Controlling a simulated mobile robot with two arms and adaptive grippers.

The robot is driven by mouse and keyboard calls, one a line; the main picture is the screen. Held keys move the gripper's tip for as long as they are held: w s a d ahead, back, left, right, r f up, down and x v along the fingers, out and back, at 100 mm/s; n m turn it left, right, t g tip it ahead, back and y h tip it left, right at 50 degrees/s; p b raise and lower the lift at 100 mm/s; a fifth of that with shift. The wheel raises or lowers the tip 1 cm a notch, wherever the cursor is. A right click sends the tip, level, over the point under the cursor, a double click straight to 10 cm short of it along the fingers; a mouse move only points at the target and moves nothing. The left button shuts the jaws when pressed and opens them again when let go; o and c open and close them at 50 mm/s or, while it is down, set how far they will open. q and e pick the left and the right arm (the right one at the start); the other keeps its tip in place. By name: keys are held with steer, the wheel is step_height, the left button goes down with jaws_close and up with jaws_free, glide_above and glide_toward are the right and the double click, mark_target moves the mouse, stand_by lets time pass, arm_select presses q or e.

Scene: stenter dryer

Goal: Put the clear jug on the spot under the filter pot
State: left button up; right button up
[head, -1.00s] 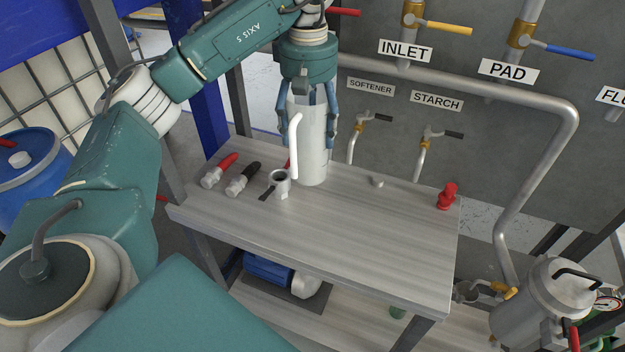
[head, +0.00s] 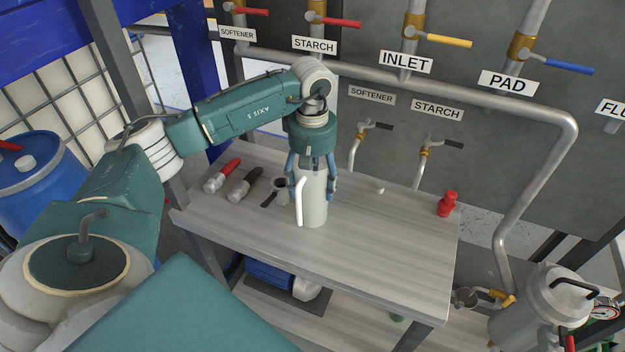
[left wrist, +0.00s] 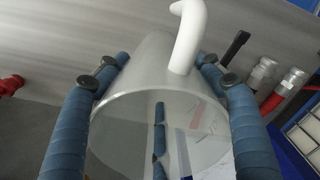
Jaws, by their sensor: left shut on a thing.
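The clear jug (head: 315,209), a pale translucent cylinder with a white handle, is upright over the workbench. My left gripper (head: 312,188) is shut around its upper part from above, with one finger on each side. In the left wrist view the jug (left wrist: 135,75) sits between the blue fingers, its open mouth toward the camera and its handle at the top. I cannot tell whether its base touches the bench. The filter pot (head: 532,308), a metal vessel with a black lid handle, is at the lower right. The spot under it is not clearly visible. My right gripper is not in view.
The workbench (head: 370,245) has free room right of the jug. A red part (head: 447,204) is near the right edge. Pipes and valves line the back panel.

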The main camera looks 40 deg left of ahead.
arm_select(q)
steer(key=shift+f, duration=0.1)
steer(key=o, duration=1.2)
